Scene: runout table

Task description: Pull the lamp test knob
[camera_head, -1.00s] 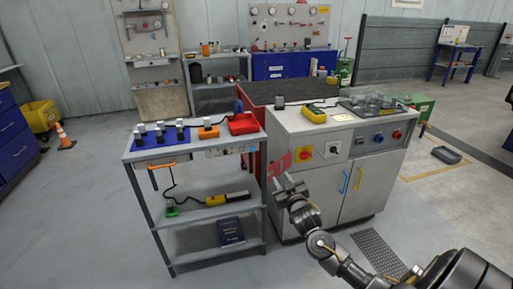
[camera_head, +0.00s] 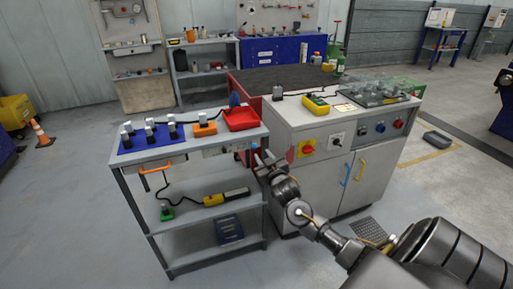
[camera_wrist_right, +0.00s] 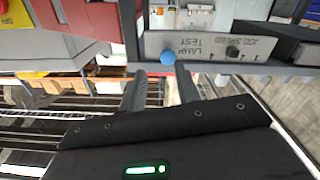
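The lamp test knob is a round blue knob (camera_wrist_right: 168,57) on a light grey panel (camera_wrist_right: 205,45) with the words LAMP TEST, seen upside down in the right wrist view. In the head view the panel (camera_head: 222,149) is on the front edge of the grey cart, at its right end. My right gripper (camera_head: 262,158) is close in front of that end. In the right wrist view its two fingers (camera_wrist_right: 160,88) are apart and empty, with the knob just beyond their tips, roughly between them. No contact with the knob shows. My left gripper is not in view.
A dark knob (camera_wrist_right: 232,52) marked JOG SPEED sits beside the blue one. The grey cart (camera_head: 180,152) carries several tools and a red tray (camera_head: 241,119). A grey cabinet (camera_head: 322,175) with a red-and-yellow switch (camera_head: 307,147) stands close at right.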

